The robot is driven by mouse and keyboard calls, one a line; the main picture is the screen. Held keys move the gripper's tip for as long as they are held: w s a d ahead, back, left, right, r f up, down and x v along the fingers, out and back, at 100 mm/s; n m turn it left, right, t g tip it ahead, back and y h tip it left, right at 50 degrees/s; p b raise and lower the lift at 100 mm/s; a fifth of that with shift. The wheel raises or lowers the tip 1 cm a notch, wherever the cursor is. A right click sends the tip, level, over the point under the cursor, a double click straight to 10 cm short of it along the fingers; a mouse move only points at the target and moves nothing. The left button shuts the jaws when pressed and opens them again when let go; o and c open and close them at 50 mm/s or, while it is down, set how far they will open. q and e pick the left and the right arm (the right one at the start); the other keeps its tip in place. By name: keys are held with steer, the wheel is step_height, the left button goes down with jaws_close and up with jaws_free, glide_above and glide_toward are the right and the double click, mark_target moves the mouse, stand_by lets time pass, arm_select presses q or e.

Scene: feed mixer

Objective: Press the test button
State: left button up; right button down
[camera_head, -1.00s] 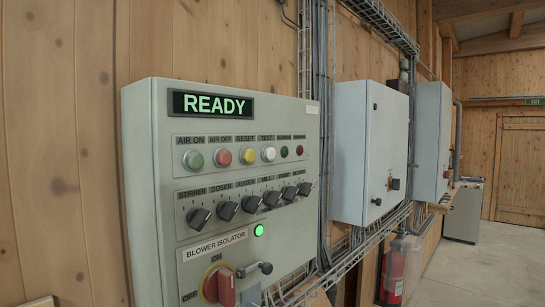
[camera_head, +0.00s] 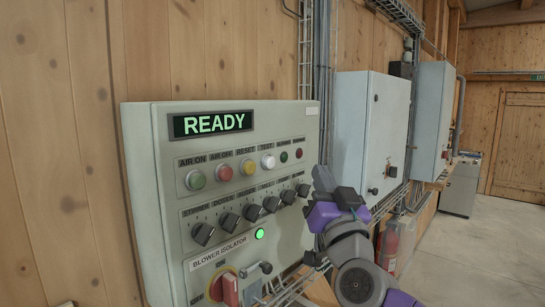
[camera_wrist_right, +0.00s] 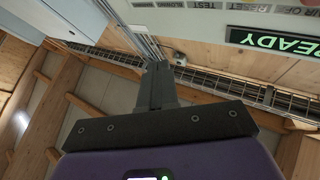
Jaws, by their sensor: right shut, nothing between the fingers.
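The test button (camera_head: 268,161) is the white round button under the TEST label on the grey control panel (camera_head: 150,200). It is the fourth in a row, right of the yellow reset button (camera_head: 248,167). My right gripper (camera_head: 322,178) is in front of the panel's right edge, to the right of and slightly below the test button, apart from it. In the right wrist view its fingers (camera_wrist_right: 157,72) are together with nothing between them. The TEST label (camera_wrist_right: 207,5) shows upside down at the top there; the button itself is out of that view. My left gripper is not in view.
The display (camera_head: 211,123) reads READY in green. Selector knobs (camera_head: 251,212) and a red isolator handle (camera_head: 229,289) sit below the buttons. A second grey cabinet (camera_head: 385,130) and a red fire extinguisher (camera_head: 388,246) stand to the right. Cable trays run between the cabinets.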

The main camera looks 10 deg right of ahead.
mark_target(270, 162)
steer(key=shift+r, duration=0.1)
stand_by(0.3)
steer(key=w+a+p, duration=0.3)
steer(key=w+a, duration=0.2)
steer(key=w, duration=0.2)
steer(key=shift+a, duration=0.25)
steer(key=shift+w+a, duration=0.1)
stand_by(2.0)
steer(key=shift+w+a+p, duration=0.15)
steer(key=shift+w+p, duration=0.05)
steer(key=shift+p, duration=0.1)
steer(key=shift+w+a, duration=0.25)
steer(key=shift+w, duration=0.1)
stand_by(0.7)
steer(key=shift+s, duration=0.1)
steer(key=shift+s+d+b, duration=0.3)
steer(key=shift+s+d, duration=0.2)
steer(key=shift+s, duration=0.1)
